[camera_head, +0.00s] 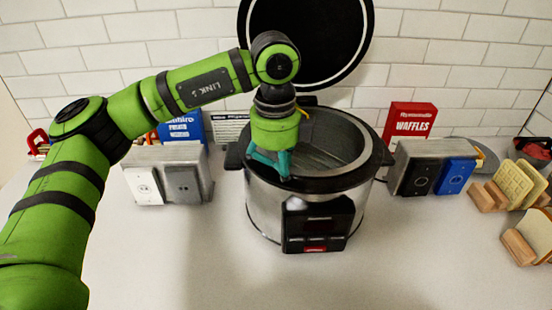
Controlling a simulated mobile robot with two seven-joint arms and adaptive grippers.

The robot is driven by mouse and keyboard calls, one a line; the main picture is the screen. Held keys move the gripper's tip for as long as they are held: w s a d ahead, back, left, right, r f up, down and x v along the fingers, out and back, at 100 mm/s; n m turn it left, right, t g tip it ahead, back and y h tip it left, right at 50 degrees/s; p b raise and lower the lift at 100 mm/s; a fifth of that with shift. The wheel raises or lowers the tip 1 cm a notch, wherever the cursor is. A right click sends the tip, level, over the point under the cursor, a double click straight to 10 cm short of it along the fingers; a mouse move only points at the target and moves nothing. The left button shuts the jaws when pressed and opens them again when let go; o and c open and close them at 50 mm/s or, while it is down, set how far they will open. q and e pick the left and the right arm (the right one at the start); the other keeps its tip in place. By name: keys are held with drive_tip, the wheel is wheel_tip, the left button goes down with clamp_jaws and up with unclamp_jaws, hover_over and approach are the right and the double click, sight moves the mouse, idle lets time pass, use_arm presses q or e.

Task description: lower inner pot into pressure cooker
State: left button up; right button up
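The pressure cooker (262,210) stands mid-counter, a steel body with a thick black rim and a front control panel. Its round black lid (308,35) stands raised behind it. A grey metal inner wall (338,135) shows inside the opening. It looks like the inner pot, but I cannot tell how deep it sits or whether it is fully seated. My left gripper (273,165) points down at the left side of the opening, its teal fingers at the rim. The fingers overlap and hide their contact, so a grip on the pot is unclear. My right gripper is out of view.
A two-slot toaster (140,160) with white and grey fronts stands left of the cooker. Another toaster (408,165) with black and blue fronts stands close on the right. A red waffles box (410,118) is behind it. Waffles (514,180) and bread sit in wooden holders far right. The front counter is clear.

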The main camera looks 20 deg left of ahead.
use_arm(q)
wheel_tip(320, 180, up, 8)
idle(0.7)
drive_tip(key=shift+s+r, duration=0.1)
idle(0.4)
